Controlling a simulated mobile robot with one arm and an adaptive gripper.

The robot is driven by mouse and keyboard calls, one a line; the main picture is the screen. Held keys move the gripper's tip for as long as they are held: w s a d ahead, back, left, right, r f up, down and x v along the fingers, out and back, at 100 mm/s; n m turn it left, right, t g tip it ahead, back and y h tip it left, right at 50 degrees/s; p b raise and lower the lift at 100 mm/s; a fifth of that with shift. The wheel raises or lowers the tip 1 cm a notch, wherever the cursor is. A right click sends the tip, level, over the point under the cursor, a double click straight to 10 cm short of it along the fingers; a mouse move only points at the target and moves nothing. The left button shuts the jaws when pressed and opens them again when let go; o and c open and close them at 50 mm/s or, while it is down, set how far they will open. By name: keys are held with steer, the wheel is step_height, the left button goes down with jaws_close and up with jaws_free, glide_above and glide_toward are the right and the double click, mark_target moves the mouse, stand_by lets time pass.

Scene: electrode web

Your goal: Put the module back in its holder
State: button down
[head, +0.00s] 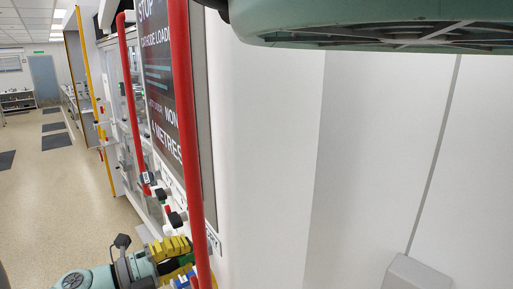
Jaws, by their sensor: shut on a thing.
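My gripper (183,260) is at the bottom of the head view, with yellow ribbed fingers behind a red vertical bar. It is shut on a small, dark green thing (187,259), likely the module. Only a sliver of this thing shows between the fingers. Its far end is hidden by the fingers and the bar. A small blue and white part (182,283) shows just below the fingers; I cannot tell what it belongs to. I cannot make out the holder for certain.
Red vertical bars (187,120) stand in front of a dark sign (160,75) and a panel with black knobs (177,219). A white wall (265,170) fills the right, with a grey box (415,273) low down. Open floor (60,200) lies left.

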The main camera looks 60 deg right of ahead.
steer(key=shift+w+a, duration=0.1)
steer(key=shift+a, duration=0.1)
steer(key=shift+v, duration=1.35)
